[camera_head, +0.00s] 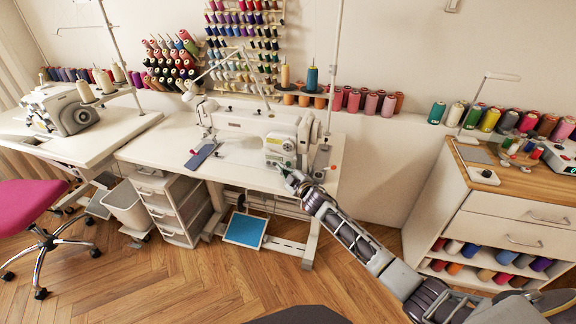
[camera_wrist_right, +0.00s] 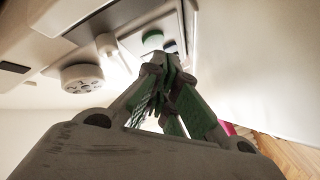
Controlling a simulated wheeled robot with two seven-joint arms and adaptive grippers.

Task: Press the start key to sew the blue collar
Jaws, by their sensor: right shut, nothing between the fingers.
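The white sewing machine (camera_head: 240,124) stands on the middle table. A flat blue piece, which looks like the blue collar (camera_head: 201,156), lies on the table left of the machine's head. My right gripper (camera_head: 290,177) is at the lower front of the machine head, its fingers closed together and empty. In the right wrist view the fingertips (camera_wrist_right: 170,72) are just below a small panel with a round green key (camera_wrist_right: 152,37) and a darker key beside it. I cannot tell whether the fingertips touch a key. My left gripper is out of view.
A white dial (camera_wrist_right: 82,78) sticks out left of the fingers. Thread stands rise behind the machine. A wooden-topped cabinet (camera_head: 515,190) stands at the right, a drawer unit (camera_head: 165,205) under the table, a pink chair (camera_head: 30,205) at the left. Open floor lies in front.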

